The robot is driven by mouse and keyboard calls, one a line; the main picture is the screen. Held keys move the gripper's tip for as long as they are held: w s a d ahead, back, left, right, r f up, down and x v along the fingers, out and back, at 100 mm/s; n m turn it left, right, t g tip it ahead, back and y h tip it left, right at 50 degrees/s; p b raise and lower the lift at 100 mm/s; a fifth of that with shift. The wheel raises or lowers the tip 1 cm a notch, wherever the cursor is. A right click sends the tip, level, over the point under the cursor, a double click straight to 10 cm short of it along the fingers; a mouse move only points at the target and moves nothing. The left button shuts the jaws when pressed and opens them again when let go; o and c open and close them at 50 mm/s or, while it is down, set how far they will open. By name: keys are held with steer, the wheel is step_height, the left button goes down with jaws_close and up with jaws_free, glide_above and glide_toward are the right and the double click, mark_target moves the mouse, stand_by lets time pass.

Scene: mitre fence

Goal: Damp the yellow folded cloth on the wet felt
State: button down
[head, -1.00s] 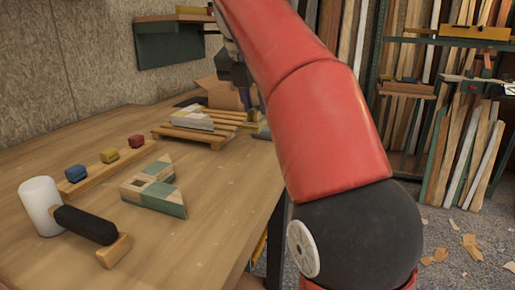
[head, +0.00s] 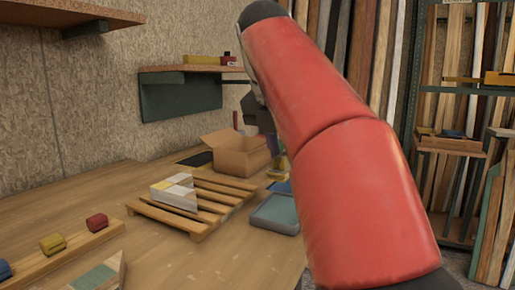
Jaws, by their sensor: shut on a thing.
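My gripper (head: 273,146) is mostly hidden behind my red arm; only a dark part of it shows, to the right of the cardboard box. It is shut on a small yellowish thing (head: 281,165), which looks like the yellow folded cloth, partly covered by the arm. A shallow blue-grey tray (head: 274,212) sits near the table's right edge, below and in front of the gripper. Its flat inside looks like the wet felt, but I cannot tell surely. A flat blue thing (head: 281,187) lies just behind the tray. The held thing looks apart from the tray.
A wooden pallet (head: 190,213) carries a pale patterned block (head: 174,191). An open cardboard box (head: 236,154) stands behind it. A wall shelf (head: 190,72) overhangs the back.

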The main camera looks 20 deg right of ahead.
mark_target(283, 172)
steer(key=shift+d, duration=0.1)
stand_by(0.3)
steer(key=shift+f+b, duration=1.75)
steer(key=shift+f, duration=0.75)
steer(key=shift+r+p, duration=0.1)
steer(key=shift+p, duration=0.7)
steer(key=shift+s+f+b, duration=0.1)
steer(key=shift+f+b, duration=0.35)
steer(key=shift+f, duration=1)
step_height(283, 172, up, 3)
steer(key=p, duration=0.3)
steer(key=shift+f, duration=0.15)
steer(key=shift+r, duration=2)
